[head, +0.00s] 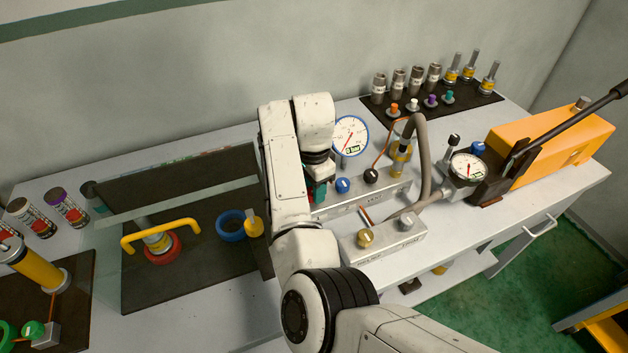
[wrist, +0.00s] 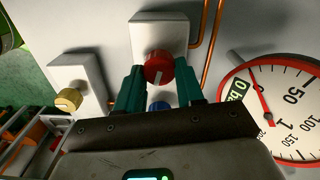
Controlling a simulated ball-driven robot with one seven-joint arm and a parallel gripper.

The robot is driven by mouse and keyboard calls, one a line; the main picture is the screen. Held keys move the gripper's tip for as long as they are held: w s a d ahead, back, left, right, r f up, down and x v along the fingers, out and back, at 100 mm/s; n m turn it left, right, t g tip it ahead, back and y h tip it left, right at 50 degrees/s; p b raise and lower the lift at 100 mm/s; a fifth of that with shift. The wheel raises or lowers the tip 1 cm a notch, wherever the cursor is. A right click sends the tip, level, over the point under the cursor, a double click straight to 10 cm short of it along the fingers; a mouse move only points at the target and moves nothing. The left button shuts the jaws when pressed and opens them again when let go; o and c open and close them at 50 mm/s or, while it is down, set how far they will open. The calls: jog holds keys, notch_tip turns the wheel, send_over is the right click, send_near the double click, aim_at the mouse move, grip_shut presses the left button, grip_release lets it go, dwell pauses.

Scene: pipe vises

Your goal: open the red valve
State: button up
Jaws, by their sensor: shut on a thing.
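The red valve (wrist: 159,68) is a round red knob with a pale stripe, on a light block in the wrist view. My gripper (wrist: 159,78) has its teal fingers on both sides of the knob and is shut on it. In the head view my arm hides most of my gripper (head: 321,190) and the red valve. A teal finger shows there beside the valve block.
A blue knob (head: 343,185) and a black knob (head: 371,176) sit close by on the same block. A yellow knob (head: 365,238) is on the front block. A round gauge (wrist: 283,108) stands close at right in the wrist view. A grey hose (head: 424,160) arches behind.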

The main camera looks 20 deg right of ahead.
jog(key=shift+w+r+n+p, duration=0.1)
jog(key=shift+n+p, duration=0.4)
jog(key=shift+n, duration=0.3)
jog(key=o, duration=1)
jog(key=shift+o, duration=0.2)
notch_tip(320, 180, up, 11)
jog(key=b, duration=0.1)
jog(key=shift+f, duration=0.2)
